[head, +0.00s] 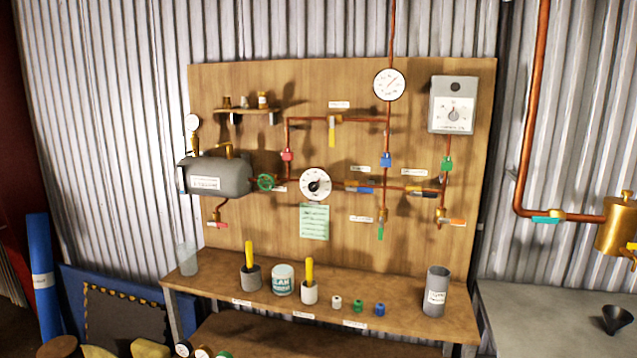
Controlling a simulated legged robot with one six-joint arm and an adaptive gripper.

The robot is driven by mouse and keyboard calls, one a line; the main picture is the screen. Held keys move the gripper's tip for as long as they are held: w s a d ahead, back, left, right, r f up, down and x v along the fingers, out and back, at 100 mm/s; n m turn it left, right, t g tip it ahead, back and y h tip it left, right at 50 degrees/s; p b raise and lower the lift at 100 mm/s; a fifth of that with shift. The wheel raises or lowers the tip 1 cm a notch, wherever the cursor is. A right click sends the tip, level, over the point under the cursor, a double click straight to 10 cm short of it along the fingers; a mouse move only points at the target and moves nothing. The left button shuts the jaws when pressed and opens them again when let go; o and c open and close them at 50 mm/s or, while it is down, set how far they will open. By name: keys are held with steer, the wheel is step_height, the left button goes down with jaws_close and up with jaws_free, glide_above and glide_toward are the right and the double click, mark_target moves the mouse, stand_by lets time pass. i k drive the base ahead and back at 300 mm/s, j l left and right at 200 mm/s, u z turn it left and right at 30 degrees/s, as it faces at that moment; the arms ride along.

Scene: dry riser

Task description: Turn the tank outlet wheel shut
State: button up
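A grey tank (218,178) is mounted at the left of the wooden board. A green hand wheel (265,182) sits on the pipe just right of the tank, at its outlet. The wheel looks small here, and I cannot tell how far it is turned. A round white dial (315,184) with a dark centre is right of the wheel on the same pipe line. My gripper is not in view, and nothing touches the wheel.
A wooden bench (215,285) below the board holds a clear beaker (187,258), several pots and a grey cylinder (436,292). Several coloured valve levers are on the pipes. A grey table (540,320) with a black funnel (615,319) stands at right.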

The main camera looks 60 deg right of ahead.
mark_target(260, 177)
steer(key=l+z, duration=0.15)
steer(key=z, duration=1.2)
steer(key=k+l, duration=0.05)
